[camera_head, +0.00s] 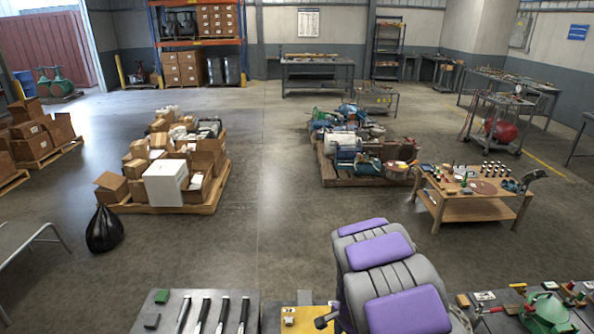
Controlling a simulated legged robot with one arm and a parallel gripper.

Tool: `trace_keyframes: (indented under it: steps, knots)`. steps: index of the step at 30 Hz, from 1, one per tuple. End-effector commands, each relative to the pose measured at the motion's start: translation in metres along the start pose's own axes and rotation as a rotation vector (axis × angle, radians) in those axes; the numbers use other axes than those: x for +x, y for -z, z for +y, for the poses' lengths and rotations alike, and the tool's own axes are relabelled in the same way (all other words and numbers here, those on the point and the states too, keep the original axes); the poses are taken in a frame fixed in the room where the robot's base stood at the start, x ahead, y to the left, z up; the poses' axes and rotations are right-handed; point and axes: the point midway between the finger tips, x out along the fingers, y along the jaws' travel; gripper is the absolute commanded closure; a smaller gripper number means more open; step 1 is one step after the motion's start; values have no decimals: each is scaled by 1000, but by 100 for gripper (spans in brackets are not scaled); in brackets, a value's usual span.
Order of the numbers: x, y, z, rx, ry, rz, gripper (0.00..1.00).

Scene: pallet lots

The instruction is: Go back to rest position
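No gripper of mine can be made out in this view, so its pose and whether it is open or shut do not show. The task names no other object. A grey and purple padded, seat-like form (387,247) rises from the bottom edge, right of centre. I cannot tell whether it is a part of me.
A pallet of cartons (212,197) stands left of centre, a pallet of machine parts (339,181) right of centre. A black bag (104,230) lies at left. A wooden table (452,213) stands at right. A grey tool bench (168,311) is close in front. The central aisle is clear.

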Motion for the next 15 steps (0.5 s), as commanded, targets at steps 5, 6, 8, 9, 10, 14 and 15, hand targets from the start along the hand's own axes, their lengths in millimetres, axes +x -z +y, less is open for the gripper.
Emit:
trace_keyframes:
  steps: [5, 6, 8, 9, 10, 14, 15]
  knots:
    - [-55, -16, 27, -119, -8, -7, 48]
    - [-66, -20, 34, -146, -9, -10, 48]
    - [-83, -27, 44, -190, -12, -15, 48]
    - [-93, -32, 51, -220, -15, -20, 48]
    - [-100, -36, 57, -243, -18, -23, 48]
    - [-130, -56, 84, -339, -24, -40, 48]
    - [-138, -62, 92, -371, -25, -44, 48]
